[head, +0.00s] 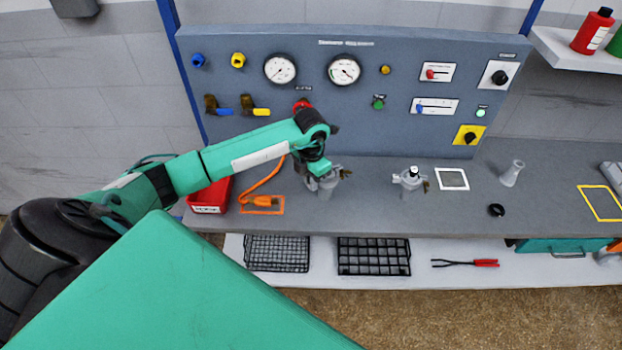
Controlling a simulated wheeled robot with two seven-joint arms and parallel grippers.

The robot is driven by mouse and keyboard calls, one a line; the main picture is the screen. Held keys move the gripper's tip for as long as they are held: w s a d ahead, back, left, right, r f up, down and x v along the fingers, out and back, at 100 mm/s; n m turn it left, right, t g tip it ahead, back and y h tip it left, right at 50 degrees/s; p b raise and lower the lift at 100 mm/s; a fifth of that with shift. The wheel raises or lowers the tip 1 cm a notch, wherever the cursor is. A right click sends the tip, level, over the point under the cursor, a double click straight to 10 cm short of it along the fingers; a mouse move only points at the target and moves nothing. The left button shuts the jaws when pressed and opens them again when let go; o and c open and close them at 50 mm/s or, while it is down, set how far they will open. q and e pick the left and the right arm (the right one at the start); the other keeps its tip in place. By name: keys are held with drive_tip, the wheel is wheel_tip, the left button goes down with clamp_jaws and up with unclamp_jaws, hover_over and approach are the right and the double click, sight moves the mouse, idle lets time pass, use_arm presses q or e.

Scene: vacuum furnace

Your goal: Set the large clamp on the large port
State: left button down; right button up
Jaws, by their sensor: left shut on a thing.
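My left gripper (321,177) is low over the bench, at a grey upright port (326,192) left of the bench's middle. It is shut on a metallic clamp (337,175), which shows at the top of this port, partly hidden by the gripper. I cannot tell whether the clamp fully rings the port or only rests at its top. A second grey port (408,192) stands to the right, with metal fittings around its top. My right gripper is out of view.
A blue-grey panel (300,130) with gauges, valves and switches stands behind. A black ring (496,210) and a clear flask (512,173) stand right. The bench front between port and ring is clear.

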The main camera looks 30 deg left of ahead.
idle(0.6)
use_arm(q)
drive_tip(key=c, duration=1.3)
unclamp_jaws()
drive_tip(key=shift+r+b, duration=0.3)
drive_tip(key=shift+r, duration=0.1)
wheel_tip(320, 180, up, 13)
drive_tip(key=b, duration=0.4)
